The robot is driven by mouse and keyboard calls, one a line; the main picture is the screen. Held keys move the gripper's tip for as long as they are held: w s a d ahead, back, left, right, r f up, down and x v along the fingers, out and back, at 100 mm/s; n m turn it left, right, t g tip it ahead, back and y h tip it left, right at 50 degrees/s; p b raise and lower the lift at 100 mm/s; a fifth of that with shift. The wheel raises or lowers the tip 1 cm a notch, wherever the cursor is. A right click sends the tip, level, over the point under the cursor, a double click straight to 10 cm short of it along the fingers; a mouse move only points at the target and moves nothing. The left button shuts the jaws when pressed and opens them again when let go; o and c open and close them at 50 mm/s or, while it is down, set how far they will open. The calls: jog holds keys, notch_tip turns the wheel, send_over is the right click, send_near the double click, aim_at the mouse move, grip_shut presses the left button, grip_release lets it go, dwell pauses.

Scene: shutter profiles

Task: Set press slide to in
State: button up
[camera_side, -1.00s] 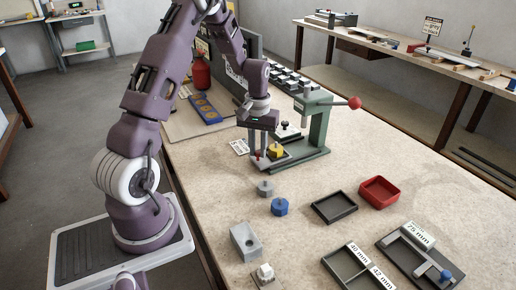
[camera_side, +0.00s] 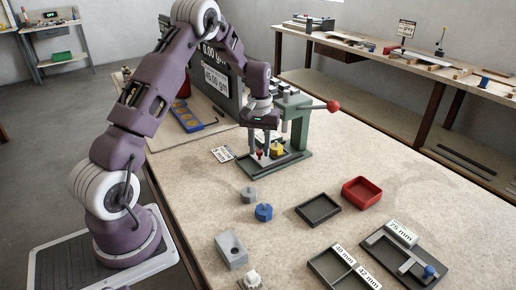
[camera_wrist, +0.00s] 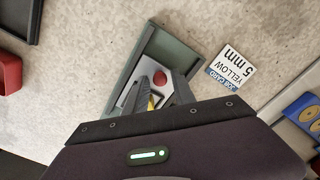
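The green press (camera_side: 298,128) stands on the bench, with its lever ending in a red ball. Its slide (camera_wrist: 131,95) lies in the green base and carries a small red knob (camera_side: 260,154). A yellow piece (camera_side: 277,149) is behind the knob, partly hidden by my fingers in the wrist view. My gripper (camera_wrist: 158,77) points down over the slide, its fingers apart on either side of the red knob (camera_wrist: 159,78). A small gap seems to show beside the knob; contact cannot be told.
A card reading "YELLOW 5 mm" (camera_wrist: 231,67) lies beside the base. Grey (camera_side: 249,195) and blue (camera_side: 264,212) pieces, a dark tray (camera_side: 318,209) and a red tray (camera_side: 361,192) lie in front. A scale display (camera_side: 215,72) stands behind.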

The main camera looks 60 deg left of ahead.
jog(key=shift+o, duration=0.4)
notch_tip(320, 180, up, 7)
jog(key=shift+r, duration=0.1)
jog(key=f+t+y, duration=0.1)
jog(key=f, duration=0.1)
jog(key=f+t+y, duration=0.1)
jog(key=f, duration=0.2)
jog(key=f+t+y, duration=0.1)
jog(key=f, duration=0.1)
jog(key=shift+s+d+f, duration=0.15)
jog(key=shift+s+d, duration=0.15)
grip_shut()
dwell(1.5)
